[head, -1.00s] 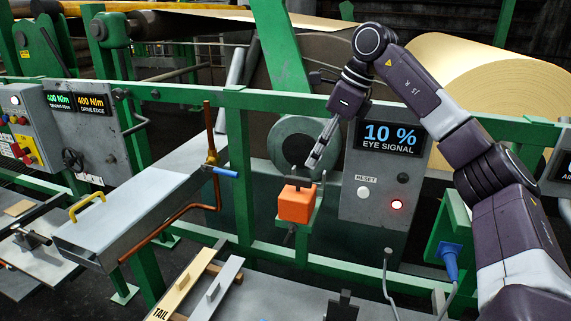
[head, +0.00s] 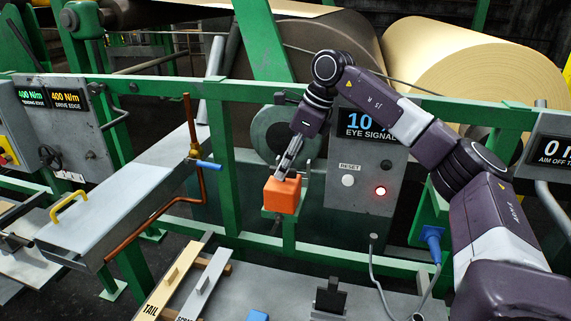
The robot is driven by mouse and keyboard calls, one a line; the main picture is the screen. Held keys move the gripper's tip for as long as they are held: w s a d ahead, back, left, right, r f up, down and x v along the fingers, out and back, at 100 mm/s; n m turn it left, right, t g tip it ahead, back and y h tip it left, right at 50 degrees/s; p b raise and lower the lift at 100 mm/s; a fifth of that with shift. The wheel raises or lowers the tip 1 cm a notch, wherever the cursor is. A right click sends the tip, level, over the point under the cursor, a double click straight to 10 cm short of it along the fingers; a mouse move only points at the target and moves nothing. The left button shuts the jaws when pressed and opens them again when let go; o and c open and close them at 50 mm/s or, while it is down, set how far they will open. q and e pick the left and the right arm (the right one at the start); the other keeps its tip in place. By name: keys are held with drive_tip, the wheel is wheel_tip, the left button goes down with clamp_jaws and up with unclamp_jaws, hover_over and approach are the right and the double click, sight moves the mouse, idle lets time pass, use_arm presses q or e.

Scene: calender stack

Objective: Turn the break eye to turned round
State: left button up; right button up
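An orange box (head: 282,196), which I take to be the break eye, sits on a green bracket at the green rail. My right gripper (head: 281,176) reaches down from above, with its fingertips at the top of the box. The fingers overlap the top of the box and hide the small part there. They are seen nearly edge-on, so I cannot tell whether they grip it. The eye signal panel (head: 369,172) behind reads "10", partly covered by my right arm, and its red lamp is lit. My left gripper is out of view.
A copper pipe with a blue-handled lever (head: 207,165) stands left of the box. A grey bench with a yellow handle (head: 70,207) is further left. A large paper roll (head: 480,65) is behind.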

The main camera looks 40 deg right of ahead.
drive_tip(key=c, duration=0.7)
clamp_jaws()
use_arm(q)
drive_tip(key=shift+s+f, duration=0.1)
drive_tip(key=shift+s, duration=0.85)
